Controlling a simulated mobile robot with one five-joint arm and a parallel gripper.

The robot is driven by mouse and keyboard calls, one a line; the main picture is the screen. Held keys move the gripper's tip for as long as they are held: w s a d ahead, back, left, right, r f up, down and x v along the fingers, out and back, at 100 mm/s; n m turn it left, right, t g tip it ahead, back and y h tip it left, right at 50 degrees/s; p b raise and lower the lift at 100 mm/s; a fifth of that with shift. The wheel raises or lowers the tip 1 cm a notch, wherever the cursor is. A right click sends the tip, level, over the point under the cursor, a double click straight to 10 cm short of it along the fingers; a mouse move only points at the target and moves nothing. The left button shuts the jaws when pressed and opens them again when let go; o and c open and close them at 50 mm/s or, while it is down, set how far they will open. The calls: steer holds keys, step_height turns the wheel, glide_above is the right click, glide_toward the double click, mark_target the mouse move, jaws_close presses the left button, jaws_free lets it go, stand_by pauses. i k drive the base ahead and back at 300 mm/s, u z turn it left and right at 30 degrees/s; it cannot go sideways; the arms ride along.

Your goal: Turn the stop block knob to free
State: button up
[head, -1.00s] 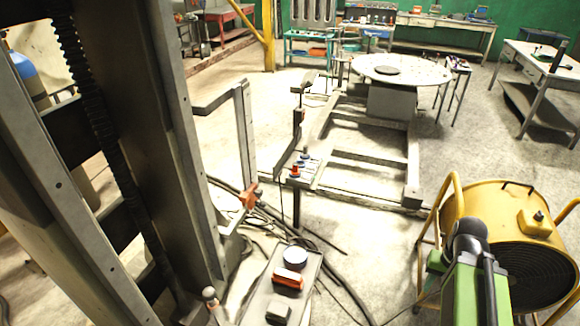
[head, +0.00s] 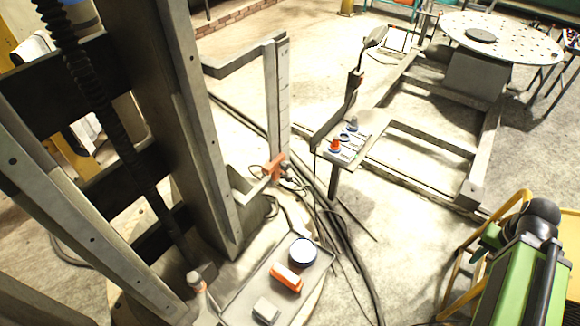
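An orange block (head: 274,167) sits low beside an upright bar with marks (head: 283,90), near the foot of the big grey column. It looks like the stop block, but its knob is too small to make out, and I cannot tell which way it is turned. My gripper is not in view.
A grey tray (head: 237,311) holds a round white-and-blue tin (head: 303,252), an orange item (head: 287,278) and a small grey box (head: 266,309). Cables (head: 335,225) lie on the floor. A green-and-black body (head: 515,275) stands at lower right. A low steel frame (head: 430,135) is beyond.

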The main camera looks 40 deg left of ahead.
mark_target(285, 166)
steer(key=z, duration=5.95)
steer(key=i, duration=0.15)
steer(key=z, duration=2.1)
steer(key=k, duration=1.4)
steer(key=z, duration=0.85)
steer(key=i, duration=1)
steer(key=u, duration=0.15)
